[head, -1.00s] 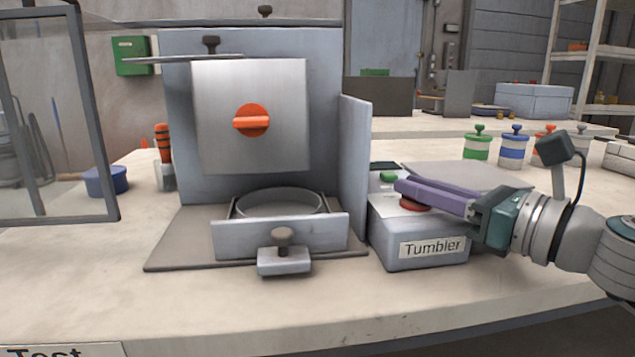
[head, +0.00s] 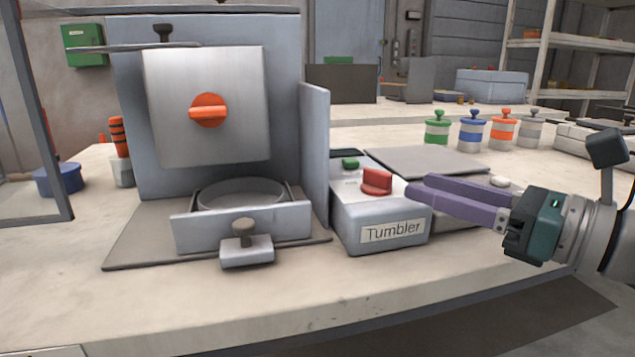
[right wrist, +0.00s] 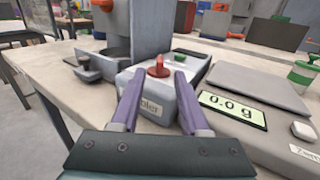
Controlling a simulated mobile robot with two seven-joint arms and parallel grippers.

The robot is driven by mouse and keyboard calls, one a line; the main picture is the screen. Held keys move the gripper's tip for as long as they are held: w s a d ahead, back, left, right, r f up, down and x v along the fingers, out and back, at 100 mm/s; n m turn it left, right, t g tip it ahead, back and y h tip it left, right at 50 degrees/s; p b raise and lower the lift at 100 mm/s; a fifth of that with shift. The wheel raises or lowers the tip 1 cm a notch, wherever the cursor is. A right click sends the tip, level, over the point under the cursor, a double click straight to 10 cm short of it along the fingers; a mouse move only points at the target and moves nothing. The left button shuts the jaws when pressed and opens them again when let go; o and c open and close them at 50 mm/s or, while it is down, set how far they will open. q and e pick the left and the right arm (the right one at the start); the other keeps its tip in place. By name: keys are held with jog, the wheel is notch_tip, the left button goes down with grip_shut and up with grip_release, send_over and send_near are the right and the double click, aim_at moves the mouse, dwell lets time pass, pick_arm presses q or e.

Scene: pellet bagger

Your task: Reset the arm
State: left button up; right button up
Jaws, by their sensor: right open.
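My right gripper (head: 415,196) has purple fingers and a teal body. It is beside the grey box labelled Tumbler (head: 385,215), to the right of its red knob (head: 376,182), apart from the knob. In the right wrist view its two fingers (right wrist: 155,82) are spread and nothing is between them. The red knob (right wrist: 160,67) shows beyond the fingertips, on top of the Tumbler box (right wrist: 150,95). A green button (head: 350,163) sits behind the knob. My left gripper is not in view.
Left of the box stands a grey machine with an orange knob (head: 208,110) and a ring in a tray (head: 240,192). A scale (right wrist: 232,108) reading 0.0 g lies right of the box. Several colour-banded jars (head: 472,132) stand behind. The front tabletop (head: 180,300) is clear.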

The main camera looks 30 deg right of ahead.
jog(key=shift+v, duration=1.05)
jog(key=s+a+r+n+g+y+p, duration=0.1)
jog(key=s+a+r+n+g+p, duration=0.1)
jog(key=s+a+n+g+p, duration=0.65)
jog(key=s+a+r+n+g+y+p, duration=0.1)
jog(key=s+a+r+n+g+p, duration=0.15)
jog(key=a+n+p, duration=1)
jog(key=s+d+r+n+g+h+p, duration=0.3)
jog(key=s+d+r+n+h+p, duration=0.45)
jog(key=n, duration=0.65)
notch_tip(320, 180, up, 36)
jog(key=w+p, duration=0.1)
jog(key=p, duration=3.2)
jog(key=shift+r+p, duration=0.25)
jog(key=shift+p, duration=0.15)
